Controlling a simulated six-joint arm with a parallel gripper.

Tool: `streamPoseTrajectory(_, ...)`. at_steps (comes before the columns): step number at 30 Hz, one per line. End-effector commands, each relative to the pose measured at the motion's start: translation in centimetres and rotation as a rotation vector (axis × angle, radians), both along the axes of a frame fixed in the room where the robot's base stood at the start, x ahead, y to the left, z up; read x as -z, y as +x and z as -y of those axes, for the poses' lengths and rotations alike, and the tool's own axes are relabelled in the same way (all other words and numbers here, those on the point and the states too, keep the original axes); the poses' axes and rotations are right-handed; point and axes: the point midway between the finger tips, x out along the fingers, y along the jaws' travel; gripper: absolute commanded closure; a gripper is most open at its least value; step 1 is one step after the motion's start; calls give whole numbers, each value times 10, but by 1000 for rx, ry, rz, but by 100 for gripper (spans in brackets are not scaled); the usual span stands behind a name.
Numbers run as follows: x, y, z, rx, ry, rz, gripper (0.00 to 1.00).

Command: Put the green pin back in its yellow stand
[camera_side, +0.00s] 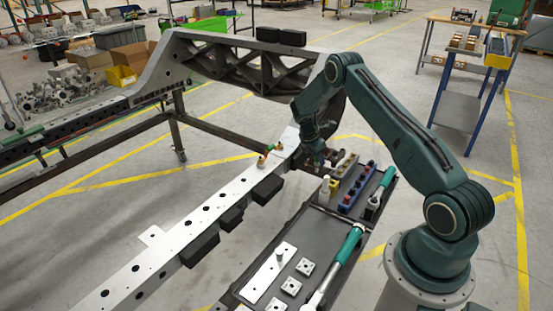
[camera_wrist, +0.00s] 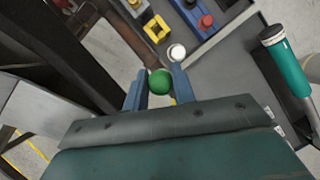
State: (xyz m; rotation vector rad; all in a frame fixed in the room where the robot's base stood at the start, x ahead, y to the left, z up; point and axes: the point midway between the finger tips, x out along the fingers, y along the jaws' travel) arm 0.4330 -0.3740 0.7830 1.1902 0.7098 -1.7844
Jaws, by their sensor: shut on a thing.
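The green pin (camera_wrist: 160,84) shows as a round green head between the blue fingers of my gripper (camera_wrist: 159,77) in the wrist view. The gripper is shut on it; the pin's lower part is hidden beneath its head. The yellow stand (camera_wrist: 149,37) is a small square frame with an opening, just beyond the fingertips in the wrist view, apart from the pin. In the side view my gripper (camera_side: 316,158) is at the far end of the dark tray, beside the metal beam. The pin cannot be made out there.
A white round-topped piece (camera_wrist: 177,52) sits close to the right fingertip. A blue rack (camera_side: 358,190) with red-topped pieces lies beyond it. Teal-handled tools (camera_side: 348,246) lie on the dark tray (camera_side: 318,222). The long metal beam (camera_side: 170,243) runs alongside.

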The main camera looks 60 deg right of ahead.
Motion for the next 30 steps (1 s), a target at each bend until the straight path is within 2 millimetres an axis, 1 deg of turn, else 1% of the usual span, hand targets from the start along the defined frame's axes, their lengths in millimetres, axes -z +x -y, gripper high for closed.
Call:
streamPoseTrajectory(1, 3, -7, 15, -29, -1, 1, 100)
streamPoseTrajectory(3, 7, -15, 33, -78, -1, 1, 100)
streamPoseTrajectory(6, 12, -25, 53, -140, 1, 1, 100)
streamPoseTrajectory(9, 15, -33, 68, -185, 1, 0, 100)
streamPoseTrajectory(12, 17, -38, 77, -215, 0, 1, 100)
streamPoseTrajectory(17, 18, -41, 82, -233, 1, 0, 100)
streamPoseTrajectory(24, 20, -40, 81, -233, 1, 0, 100)
streamPoseTrajectory(30, 26, -40, 81, -233, 1, 0, 100)
